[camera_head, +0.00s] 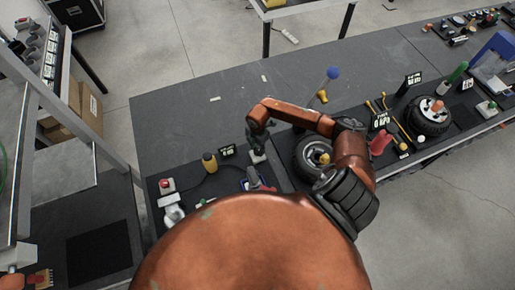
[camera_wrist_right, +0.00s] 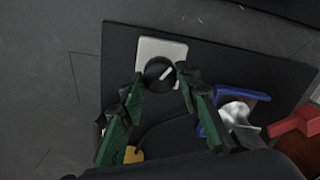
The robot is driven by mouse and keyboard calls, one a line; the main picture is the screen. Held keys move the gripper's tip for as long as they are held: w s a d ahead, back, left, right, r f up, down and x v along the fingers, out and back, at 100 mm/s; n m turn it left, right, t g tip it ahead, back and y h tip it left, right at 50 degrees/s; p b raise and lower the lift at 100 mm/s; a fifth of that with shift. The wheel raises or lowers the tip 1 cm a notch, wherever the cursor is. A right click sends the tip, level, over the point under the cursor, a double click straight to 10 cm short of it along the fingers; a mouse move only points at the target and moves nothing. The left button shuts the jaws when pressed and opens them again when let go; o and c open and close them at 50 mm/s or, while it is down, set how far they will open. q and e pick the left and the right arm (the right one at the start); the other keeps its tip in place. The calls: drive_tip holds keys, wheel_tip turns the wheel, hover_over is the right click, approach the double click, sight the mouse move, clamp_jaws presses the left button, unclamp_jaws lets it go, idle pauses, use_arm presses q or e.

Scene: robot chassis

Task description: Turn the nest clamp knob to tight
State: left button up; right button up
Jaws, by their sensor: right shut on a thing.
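The nest clamp knob (camera_wrist_right: 160,73) is a round black dial with a white pointer line, set on a pale square plate (camera_wrist_right: 152,48) in the right wrist view. The pointer slants toward the upper right. My right gripper (camera_wrist_right: 160,78) has its green-edged fingers on either side of the knob and is shut on it. In the head view my right gripper (camera_head: 257,144) is over the small pale plate (camera_head: 258,157) on the bench, and the knob itself is hidden there. My left gripper is not in view.
A yellow-topped part (camera_head: 209,161) and a red button (camera_head: 166,184) stand left of the gripper. A wheel (camera_head: 307,160) lies to the right, partly behind my arm. In the wrist view a blue frame (camera_wrist_right: 240,94) and red part (camera_wrist_right: 294,124) are close right. The back bench is mostly clear.

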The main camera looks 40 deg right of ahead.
sight(258, 150)
drive_tip(key=shift+w+d, duration=0.1)
drive_tip(key=shift+d, duration=0.05)
drive_tip(key=o, duration=1.1)
drive_tip(key=shift+o, duration=0.2)
wheel_tip(258, 150, up, 12)
idle(0.4)
